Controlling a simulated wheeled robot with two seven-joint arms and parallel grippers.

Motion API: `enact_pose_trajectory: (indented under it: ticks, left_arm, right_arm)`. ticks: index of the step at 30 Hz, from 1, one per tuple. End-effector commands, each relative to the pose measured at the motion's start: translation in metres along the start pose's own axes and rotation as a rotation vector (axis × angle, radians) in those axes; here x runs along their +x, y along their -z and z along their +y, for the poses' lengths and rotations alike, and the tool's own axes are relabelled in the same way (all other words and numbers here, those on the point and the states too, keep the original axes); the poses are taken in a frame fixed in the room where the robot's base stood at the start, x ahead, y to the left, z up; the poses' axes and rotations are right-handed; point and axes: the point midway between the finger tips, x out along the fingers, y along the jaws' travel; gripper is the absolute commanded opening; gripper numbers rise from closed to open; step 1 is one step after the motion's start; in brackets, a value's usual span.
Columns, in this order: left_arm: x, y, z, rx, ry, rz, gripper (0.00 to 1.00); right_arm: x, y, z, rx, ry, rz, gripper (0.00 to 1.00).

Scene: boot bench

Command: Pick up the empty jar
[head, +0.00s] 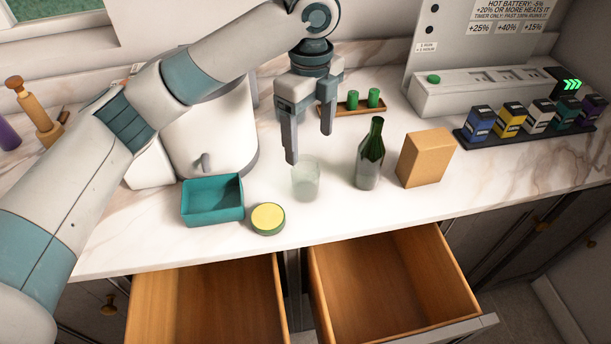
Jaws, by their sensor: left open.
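The empty jar (305,181) is a clear, pale glass vessel standing upright on the marble counter, between the teal box and the green bottle. My left gripper (309,148) is above and slightly behind the jar, pointing down with its two fingers apart. Nothing is between the fingers. The left fingertip shows just above the jar's rim in the picture; I cannot tell whether it touches. My right gripper is not in view.
A green bottle (371,155) and a brown box (425,157) stand right of the jar. A teal open box (212,201) and a round yellow-topped tin (268,219) are left. Two open drawers (205,308) (390,290) jut out below the counter edge.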

Motion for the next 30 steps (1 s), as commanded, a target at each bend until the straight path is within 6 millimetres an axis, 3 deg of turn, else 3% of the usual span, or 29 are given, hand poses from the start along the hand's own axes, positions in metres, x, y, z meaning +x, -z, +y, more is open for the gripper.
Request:
enact_pose_trajectory:
  ticks: [12,30]
  left_arm:
    - [0.067,0.000,0.001,0.001,-0.002,0.000,0.74]
    - [0.081,-0.002,0.001,-0.001,-0.002,0.000,0.74]
  right_arm:
    - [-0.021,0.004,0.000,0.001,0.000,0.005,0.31]
    - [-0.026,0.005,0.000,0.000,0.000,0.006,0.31]
